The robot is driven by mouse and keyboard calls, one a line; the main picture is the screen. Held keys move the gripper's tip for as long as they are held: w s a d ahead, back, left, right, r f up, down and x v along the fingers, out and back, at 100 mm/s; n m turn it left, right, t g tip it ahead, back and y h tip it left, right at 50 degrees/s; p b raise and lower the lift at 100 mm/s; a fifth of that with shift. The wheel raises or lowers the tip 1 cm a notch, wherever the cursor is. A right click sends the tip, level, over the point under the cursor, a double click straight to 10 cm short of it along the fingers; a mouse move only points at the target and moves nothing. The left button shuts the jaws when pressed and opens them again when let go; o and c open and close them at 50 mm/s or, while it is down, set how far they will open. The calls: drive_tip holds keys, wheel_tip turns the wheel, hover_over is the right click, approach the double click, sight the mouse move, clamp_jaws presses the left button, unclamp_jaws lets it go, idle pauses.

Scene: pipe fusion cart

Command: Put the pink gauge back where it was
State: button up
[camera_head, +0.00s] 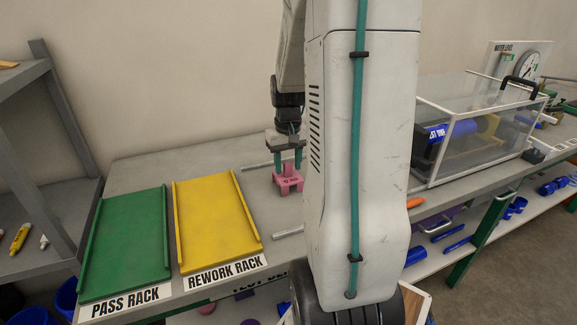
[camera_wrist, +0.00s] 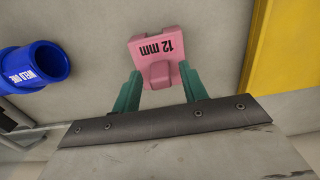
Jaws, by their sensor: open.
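The pink gauge (camera_head: 288,179) stands on the grey bench top, right of the yellow rack. In the wrist view the pink gauge (camera_wrist: 159,50) shows its "12 mm" label, upside down. My gripper (camera_head: 287,160) points down over the gauge. Its green fingers (camera_wrist: 158,88) are open, one on each side of the gauge's raised grip. I cannot tell whether the fingers touch it. My own arm hides the bench just right of the gauge.
The green pass rack (camera_head: 128,240) and yellow rework rack (camera_head: 215,222) lie to the left. A clear-walled tank (camera_head: 475,135) stands to the right. A blue pipe fitting (camera_wrist: 35,67) is near the gauge in the wrist view. Metal rods (camera_head: 257,166) lie on the bench.

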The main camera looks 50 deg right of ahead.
wheel_tip(320, 180, up, 11)
drive_tip(key=a+r+n, duration=0.2)
drive_tip(key=a+r, duration=0.1)
drive_tip(key=a, duration=0.6)
drive_tip(key=s+a+n, duration=0.2)
drive_tip(key=s+a, duration=0.4)
drive_tip(key=a, duration=0.4)
drive_tip(key=s+a+n+t, duration=0.1)
drive_tip(key=s+a+n, duration=0.1)
drive_tip(key=s+a, duration=0.4)
drive_tip(key=a, duration=0.5)
drive_tip(key=shift+s+f, duration=0.3)
drive_tip(key=shift+s, duration=0.05)
drive_tip(key=shift+a, duration=0.1)
